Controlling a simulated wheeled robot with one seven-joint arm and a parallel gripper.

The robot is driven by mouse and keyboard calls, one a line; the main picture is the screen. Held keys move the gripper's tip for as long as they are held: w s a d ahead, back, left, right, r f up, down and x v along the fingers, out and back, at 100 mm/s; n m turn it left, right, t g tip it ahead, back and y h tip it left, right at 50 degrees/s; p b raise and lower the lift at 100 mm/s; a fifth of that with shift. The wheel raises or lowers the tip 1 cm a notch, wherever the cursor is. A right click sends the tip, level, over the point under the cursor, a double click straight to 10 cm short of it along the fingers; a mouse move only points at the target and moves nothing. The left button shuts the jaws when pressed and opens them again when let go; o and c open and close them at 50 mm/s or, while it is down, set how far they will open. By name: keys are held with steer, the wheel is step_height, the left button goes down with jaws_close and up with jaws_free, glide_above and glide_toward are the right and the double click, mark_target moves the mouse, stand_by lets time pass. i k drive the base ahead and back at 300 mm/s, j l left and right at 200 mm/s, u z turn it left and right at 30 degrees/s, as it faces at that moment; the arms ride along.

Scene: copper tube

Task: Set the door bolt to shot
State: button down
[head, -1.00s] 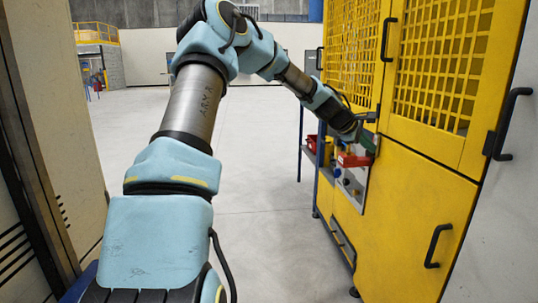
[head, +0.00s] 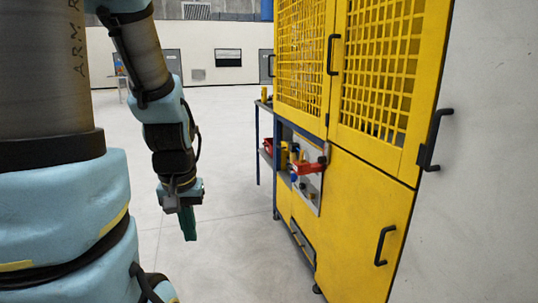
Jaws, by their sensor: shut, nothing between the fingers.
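The yellow cabinet (head: 350,235) has mesh doors above and a grey fittings panel (head: 314,203) at its left edge. On this panel a red fitting (head: 308,168) with a dark end sticks out, just below the door's lower corner. I cannot tell for sure which fitting is the door bolt, nor its setting. My gripper (head: 188,223), with green fingers pointing down, is shut and empty. It hangs over open floor, well left of the panel and touching nothing.
Black handles stand out on the mesh door (head: 334,54), the lower yellow door (head: 384,245) and the grey side wall (head: 434,140). A blue-legged bench (head: 257,150) stands behind the panel. The grey floor (head: 230,215) between my gripper and the cabinet is clear.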

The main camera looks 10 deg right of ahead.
mark_target(325, 159)
steer(key=i+u, duration=0.15)
steer(key=i, duration=0.45)
steer(key=i+l+u, duration=0.15)
steer(key=i, duration=0.45)
